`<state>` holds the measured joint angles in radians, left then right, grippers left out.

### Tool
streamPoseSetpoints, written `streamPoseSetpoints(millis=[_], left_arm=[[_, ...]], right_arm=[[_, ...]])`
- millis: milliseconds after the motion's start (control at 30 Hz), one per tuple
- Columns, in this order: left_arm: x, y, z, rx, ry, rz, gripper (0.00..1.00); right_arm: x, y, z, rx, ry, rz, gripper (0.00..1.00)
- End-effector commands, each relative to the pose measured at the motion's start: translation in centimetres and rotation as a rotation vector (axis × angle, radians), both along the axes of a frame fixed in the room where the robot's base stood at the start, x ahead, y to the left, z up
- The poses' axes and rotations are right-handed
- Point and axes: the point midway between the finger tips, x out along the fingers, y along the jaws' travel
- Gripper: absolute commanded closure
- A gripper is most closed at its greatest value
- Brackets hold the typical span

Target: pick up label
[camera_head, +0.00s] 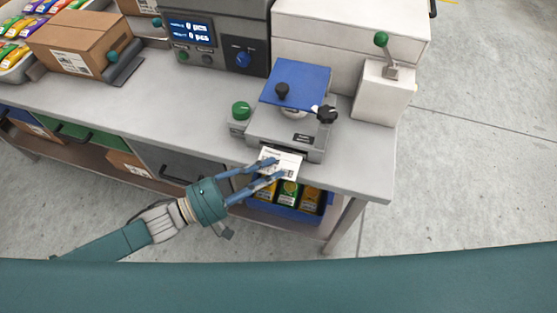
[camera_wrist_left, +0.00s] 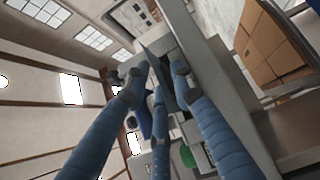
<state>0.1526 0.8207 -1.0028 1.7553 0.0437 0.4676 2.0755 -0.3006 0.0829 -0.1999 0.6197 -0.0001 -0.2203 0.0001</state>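A white printed label (camera_head: 288,163) sticks out of the front of a small grey label printer (camera_head: 270,133) with a blue lid (camera_head: 296,84), at the counter's front edge. My left gripper (camera_head: 277,168) reaches in from the lower left, its blue fingertips at the label and partly covering it. The fingers are spread apart, with a gap between them in both views, and it looks open. In the left wrist view, the fingertips (camera_wrist_left: 158,82) surround a dark grey shape that I cannot identify for certain. Whether any finger touches the label I cannot tell. My right gripper is not in view.
A green knob (camera_head: 241,110) and a black knob (camera_head: 326,114) flank the printer. Behind stand a weigher with a display (camera_head: 190,32) and a white lever box (camera_head: 382,91). A blue crate of packs (camera_head: 285,212) sits below the counter (camera_head: 361,170). A cardboard box (camera_head: 78,43) stands at left.

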Motion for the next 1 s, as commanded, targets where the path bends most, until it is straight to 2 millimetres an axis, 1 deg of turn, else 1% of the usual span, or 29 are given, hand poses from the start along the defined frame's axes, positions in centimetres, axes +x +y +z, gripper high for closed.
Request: streamPoseSetpoints(millis=[33,100,200,567,700,767,867,967,1000], left_arm=[[0.0,0.0,0.0,0.000,0.000,0.000,0.76],[0.0,0.0,0.0,0.000,0.000,0.000,0.88],[0.0,0.0,0.0,0.000,0.000,0.000,1.00],[-0.1,0.1,-0.2,0.003,0.003,0.000,1.00],[-0.1,0.1,0.2,0.003,0.003,0.000,1.00],[-0.1,0.1,0.7,0.002,0.001,-0.001,1.00],[-0.1,0.1,2.1,0.002,-0.001,-0.002,1.00],[-0.1,0.1,4.2,0.000,-0.003,-0.002,1.00],[-0.1,0.1,5.2,0.001,-0.004,-0.003,1.00]], right_arm=[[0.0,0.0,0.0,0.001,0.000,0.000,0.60],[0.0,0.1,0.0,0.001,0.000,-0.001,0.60],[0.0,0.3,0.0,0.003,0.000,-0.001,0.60],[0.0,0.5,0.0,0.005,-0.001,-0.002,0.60],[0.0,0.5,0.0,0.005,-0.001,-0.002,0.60],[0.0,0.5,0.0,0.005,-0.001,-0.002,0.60],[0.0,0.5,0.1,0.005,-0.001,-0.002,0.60],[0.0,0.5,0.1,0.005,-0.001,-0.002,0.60],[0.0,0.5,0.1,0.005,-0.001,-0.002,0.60]])
